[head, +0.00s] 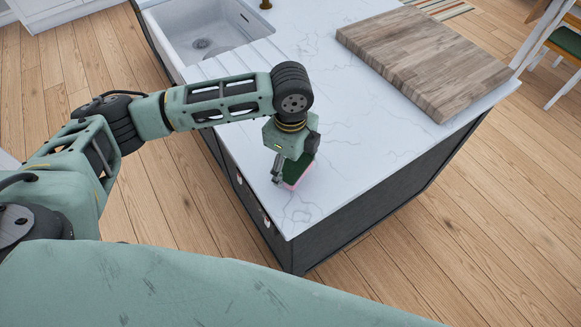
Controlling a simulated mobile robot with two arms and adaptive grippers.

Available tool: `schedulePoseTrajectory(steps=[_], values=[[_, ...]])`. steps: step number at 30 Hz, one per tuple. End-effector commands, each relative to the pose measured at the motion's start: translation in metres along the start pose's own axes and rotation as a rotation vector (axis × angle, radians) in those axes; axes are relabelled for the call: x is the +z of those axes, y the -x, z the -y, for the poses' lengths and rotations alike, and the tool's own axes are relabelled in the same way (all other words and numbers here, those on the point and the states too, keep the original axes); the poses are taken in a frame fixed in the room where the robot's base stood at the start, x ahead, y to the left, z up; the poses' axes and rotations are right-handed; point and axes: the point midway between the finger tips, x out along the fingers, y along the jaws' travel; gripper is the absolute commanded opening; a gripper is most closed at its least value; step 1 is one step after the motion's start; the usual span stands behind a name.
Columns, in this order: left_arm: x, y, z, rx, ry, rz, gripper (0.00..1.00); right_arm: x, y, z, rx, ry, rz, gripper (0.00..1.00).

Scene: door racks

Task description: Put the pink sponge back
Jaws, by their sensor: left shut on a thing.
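The pink sponge (292,185) is at the front left of the white marble countertop, mostly hidden by my gripper. A dark green part on it (299,168) shows above the pink edge. My left gripper (286,177) points down and is shut on the sponge. I cannot tell whether the sponge touches the countertop or is held just above it. My right gripper is not in view.
The white countertop (330,120) is mostly clear around the gripper. A white sink (200,35) is set in at the back left. A thick wooden cutting board (425,60) lies at the back right. Wooden floor (470,220) surrounds the dark island.

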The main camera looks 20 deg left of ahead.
Motion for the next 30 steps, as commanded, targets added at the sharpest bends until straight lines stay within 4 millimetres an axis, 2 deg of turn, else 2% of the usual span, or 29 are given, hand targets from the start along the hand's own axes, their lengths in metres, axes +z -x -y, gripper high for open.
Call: schedulePoseTrajectory(steps=[6,13,14,19,30], values=[[0.000,-0.027,-0.001,0.001,0.000,0.001,0.55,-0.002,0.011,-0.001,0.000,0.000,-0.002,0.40],[-0.001,-0.030,-0.001,-0.001,-0.001,0.001,0.55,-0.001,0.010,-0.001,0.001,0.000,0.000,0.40],[-0.001,-0.030,-0.001,0.000,-0.001,0.001,0.75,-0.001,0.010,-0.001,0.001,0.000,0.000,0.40],[-0.001,-0.030,-0.001,0.000,-0.001,0.001,0.90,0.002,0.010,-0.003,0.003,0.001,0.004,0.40],[-0.001,-0.029,0.000,-0.001,-0.001,0.001,0.91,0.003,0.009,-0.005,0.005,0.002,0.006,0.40]])
